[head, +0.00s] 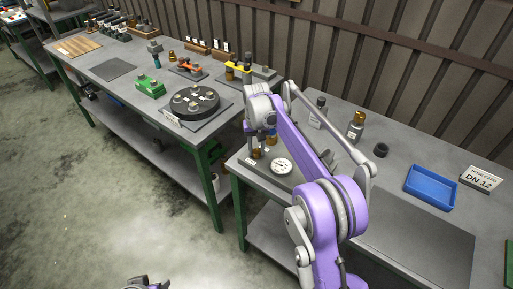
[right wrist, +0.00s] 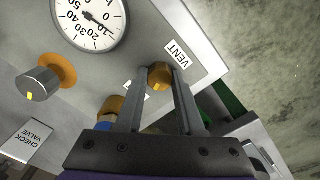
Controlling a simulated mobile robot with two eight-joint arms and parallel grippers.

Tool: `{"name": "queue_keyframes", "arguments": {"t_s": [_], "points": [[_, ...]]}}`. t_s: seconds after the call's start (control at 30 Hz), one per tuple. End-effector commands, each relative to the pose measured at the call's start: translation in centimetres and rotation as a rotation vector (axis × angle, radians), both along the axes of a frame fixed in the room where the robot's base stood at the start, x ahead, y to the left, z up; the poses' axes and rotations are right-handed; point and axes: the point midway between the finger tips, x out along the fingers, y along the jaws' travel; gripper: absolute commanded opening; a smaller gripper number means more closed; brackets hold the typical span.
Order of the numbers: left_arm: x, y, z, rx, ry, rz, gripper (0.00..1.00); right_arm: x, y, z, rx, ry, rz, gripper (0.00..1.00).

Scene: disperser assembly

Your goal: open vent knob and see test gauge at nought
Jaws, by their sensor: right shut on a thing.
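The vent knob (right wrist: 160,79) is a small brass knob beside the white VENT label (right wrist: 178,54) in the right wrist view. My right gripper (right wrist: 161,77) is shut on it, one finger on each side. The round white test gauge (right wrist: 88,20) sits on the grey panel at the upper left; its dark needle points to the lower right, near the 10, and the exact reading is hard to tell. In the head view the gauge (head: 281,165) lies by my right gripper (head: 262,143). My left gripper (head: 147,284) shows only partly at the bottom edge; its jaws are unclear.
On the panel are a silver knob (right wrist: 38,84) on an orange disc and a CHECK VALVE label (right wrist: 27,142). A blue tray (head: 431,188), a DN 12 card (head: 481,180) and bottles (head: 355,127) stand on the same bench. A second bench to the left holds several parts.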

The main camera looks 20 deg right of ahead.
Motion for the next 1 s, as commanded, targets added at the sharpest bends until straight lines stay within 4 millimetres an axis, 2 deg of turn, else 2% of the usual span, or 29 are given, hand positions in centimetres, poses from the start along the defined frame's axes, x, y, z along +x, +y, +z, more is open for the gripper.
{"name": "queue_keyframes", "arguments": {"t_s": [0.7, 1.0], "points": [[0.3, 0.0, 1.3, 0.0, -0.007, 0.0, 0.5, 0.0, 0.0, 0.1, 0.0, -0.001, 0.676, 0.0], [0.4, 0.0, 1.6, 0.0, -0.008, 0.0, 0.5, 0.0, 0.0, 0.1, 0.0, -0.001, 0.903, 0.0]]}}
